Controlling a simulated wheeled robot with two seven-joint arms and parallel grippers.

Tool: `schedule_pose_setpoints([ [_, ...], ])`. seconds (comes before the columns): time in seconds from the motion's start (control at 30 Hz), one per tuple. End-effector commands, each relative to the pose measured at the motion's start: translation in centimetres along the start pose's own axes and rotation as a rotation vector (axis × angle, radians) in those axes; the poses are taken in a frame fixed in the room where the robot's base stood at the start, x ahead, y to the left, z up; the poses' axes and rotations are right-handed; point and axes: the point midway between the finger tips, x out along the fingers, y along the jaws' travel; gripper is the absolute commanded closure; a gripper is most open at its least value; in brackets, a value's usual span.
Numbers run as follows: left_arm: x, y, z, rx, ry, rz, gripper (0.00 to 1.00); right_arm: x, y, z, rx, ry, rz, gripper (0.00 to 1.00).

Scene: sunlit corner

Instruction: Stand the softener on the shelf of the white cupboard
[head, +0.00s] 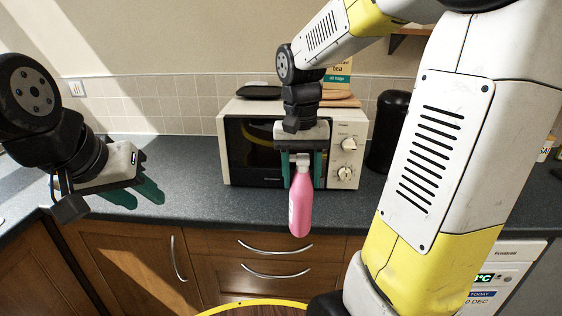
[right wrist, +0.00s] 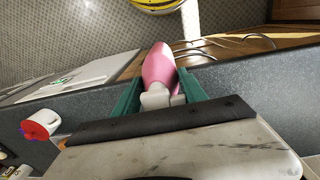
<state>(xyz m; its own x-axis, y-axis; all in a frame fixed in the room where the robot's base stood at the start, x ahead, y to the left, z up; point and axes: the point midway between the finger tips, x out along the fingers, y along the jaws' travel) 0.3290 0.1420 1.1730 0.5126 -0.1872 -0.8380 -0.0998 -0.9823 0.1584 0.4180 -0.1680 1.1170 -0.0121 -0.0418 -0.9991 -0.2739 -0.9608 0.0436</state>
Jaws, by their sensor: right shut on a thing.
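The softener is a pink bottle (head: 300,208) with a white cap, hanging roughly upright in front of the counter edge. My right gripper (head: 301,184) is shut on its white top, with one green finger on each side. In the right wrist view the pink bottle (right wrist: 158,68) shows between the green fingers (right wrist: 160,95), its white cap nearest the palm. My left gripper (head: 143,198) is over the counter at the left, its green fingers apart and empty. I see no white cupboard or its shelf in these frames.
A cream microwave (head: 235,160) stands on the dark counter (head: 190,165) behind the bottle. A black canister (head: 388,130) is right of it. Wooden drawers (head: 225,275) are below the counter. A round yellow-rimmed top (head: 255,303) is at the bottom. The counter left of the microwave is mostly clear.

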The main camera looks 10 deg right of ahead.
Motion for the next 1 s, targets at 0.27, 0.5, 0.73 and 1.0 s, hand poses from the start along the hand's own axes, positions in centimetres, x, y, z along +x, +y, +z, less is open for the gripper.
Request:
schedule_pose_setpoints([
  [0.27,0.0,0.0,0.0,0.0,0.0,0.0,0.64,0.5,0.0,-5.9,0.006,0.0,0.001,1.0],
  [0.5,0.0,0.0,0.0,0.0,0.0,0.0,0.64,1.0,0.0,-11.7,0.006,0.0,0.0,1.0],
  [0.73,0.0,0.0,0.0,0.0,0.0,0.0,0.64,1.2,0.0,-14.6,0.003,0.001,0.0,1.0],
  [1.0,0.0,0.0,0.0,0.0,0.0,0.0,0.64,2.6,0.0,-15.6,0.002,-0.003,0.001,1.0],
])
